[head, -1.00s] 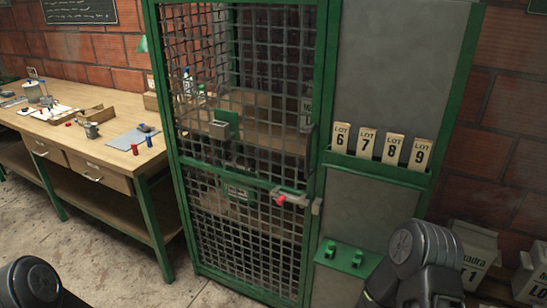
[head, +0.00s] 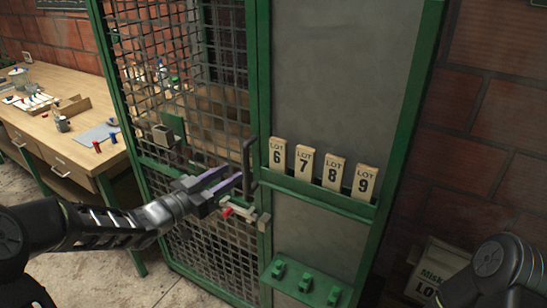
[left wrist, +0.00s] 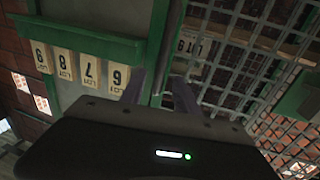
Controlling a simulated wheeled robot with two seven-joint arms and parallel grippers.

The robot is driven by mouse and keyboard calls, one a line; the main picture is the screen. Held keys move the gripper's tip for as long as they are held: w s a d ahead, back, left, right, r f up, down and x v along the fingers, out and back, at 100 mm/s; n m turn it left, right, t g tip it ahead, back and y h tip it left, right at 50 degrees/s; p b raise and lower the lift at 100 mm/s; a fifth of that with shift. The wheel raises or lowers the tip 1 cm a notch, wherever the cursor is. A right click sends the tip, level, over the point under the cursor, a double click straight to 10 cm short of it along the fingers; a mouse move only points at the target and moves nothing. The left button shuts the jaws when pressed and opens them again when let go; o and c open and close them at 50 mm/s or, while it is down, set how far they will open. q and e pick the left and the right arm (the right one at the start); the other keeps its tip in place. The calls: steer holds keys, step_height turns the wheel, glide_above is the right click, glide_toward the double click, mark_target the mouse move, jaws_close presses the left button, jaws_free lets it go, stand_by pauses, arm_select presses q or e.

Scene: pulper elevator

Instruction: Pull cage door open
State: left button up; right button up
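The cage door (head: 222,262) is a green frame with dark wire mesh, and it appears shut. A dark upright handle (head: 248,165) is on its right edge. A latch with a red knob (head: 228,212) sits below the handle, its bar reaching toward the post. My left gripper (head: 231,177) is in front of the door, its two purple fingers apart and pointing at the handle. I cannot tell if they touch it. In the left wrist view the fingers (left wrist: 160,92) are spread near the green post. My right gripper is out of view; only part of that arm shows.
Lot tags (head: 304,162) stand in a green rack on the grey panel right of the door. Green pegs (head: 305,280) stick out below. A wooden workbench (head: 60,150) is at the left. A white labelled box (head: 432,270) is at lower right.

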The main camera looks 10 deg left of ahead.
arm_select(q)
steer(key=shift+p+x, duration=0.7)
steer(key=shift+x, duration=3.05)
steer(key=shift+a, duration=0.1)
steer(key=shift+c, duration=0.4)
jaws_close()
